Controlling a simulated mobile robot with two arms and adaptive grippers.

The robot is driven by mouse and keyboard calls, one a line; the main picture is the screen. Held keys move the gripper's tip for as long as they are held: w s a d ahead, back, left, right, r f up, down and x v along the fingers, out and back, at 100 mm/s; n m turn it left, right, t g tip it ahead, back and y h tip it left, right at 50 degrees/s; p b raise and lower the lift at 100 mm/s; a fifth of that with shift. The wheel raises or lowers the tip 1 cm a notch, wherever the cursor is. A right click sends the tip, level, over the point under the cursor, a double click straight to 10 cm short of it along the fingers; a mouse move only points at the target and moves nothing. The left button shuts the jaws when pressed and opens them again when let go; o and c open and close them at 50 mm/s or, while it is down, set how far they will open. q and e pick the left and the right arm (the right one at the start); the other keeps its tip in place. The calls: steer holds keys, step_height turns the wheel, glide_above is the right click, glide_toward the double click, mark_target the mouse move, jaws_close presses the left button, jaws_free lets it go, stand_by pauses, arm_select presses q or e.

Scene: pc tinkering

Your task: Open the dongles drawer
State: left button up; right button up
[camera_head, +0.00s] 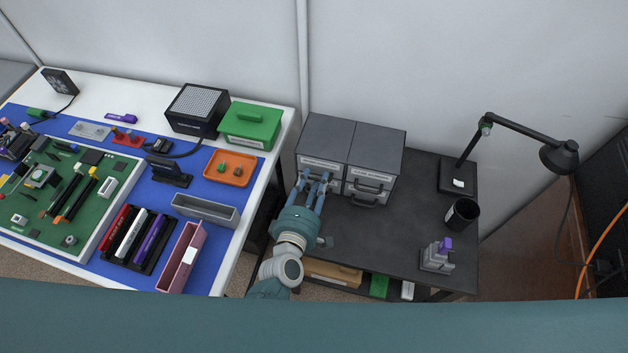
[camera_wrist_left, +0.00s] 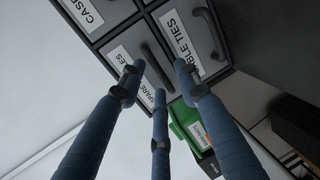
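A dark grey drawer cabinet (camera_head: 377,151) stands at the back left of the black table, with labelled fronts and dark handles. My left gripper (camera_head: 318,176) is at its left column of drawers, fingers spread. In the left wrist view, the fingers (camera_wrist_left: 160,88) are apart around a dark handle (camera_wrist_left: 157,65), with no clear grip on it. The label beside this handle (camera_wrist_left: 120,58) starts with "SPARE" and ends in "ES"; a finger hides the middle. A neighbouring drawer reads "CABLE TIES" (camera_wrist_left: 182,40), another starts "CASE" (camera_wrist_left: 85,12). The drawers in view look shut. My right gripper is not in view.
A desk lamp (camera_head: 560,156), a black cup (camera_head: 462,213) and a grey holder (camera_head: 437,257) stand on the table's right side. A white workbench (camera_head: 278,120) with a green box (camera_head: 250,125) is at the left.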

arm_select(q)
steer(key=shift+w, duration=0.1)
jaws_close()
steer(key=f+p+v, duration=0.1)
steer(key=f+v, duration=0.1)
steer(key=v, duration=0.8)
steer(key=shift+s+f, duration=0.2)
steer(key=shift+s, duration=0.35)
jaws_free()
steer(key=shift+a, duration=0.1)
steer(key=v, duration=1.2)
steer(key=shift+a, duration=0.1)
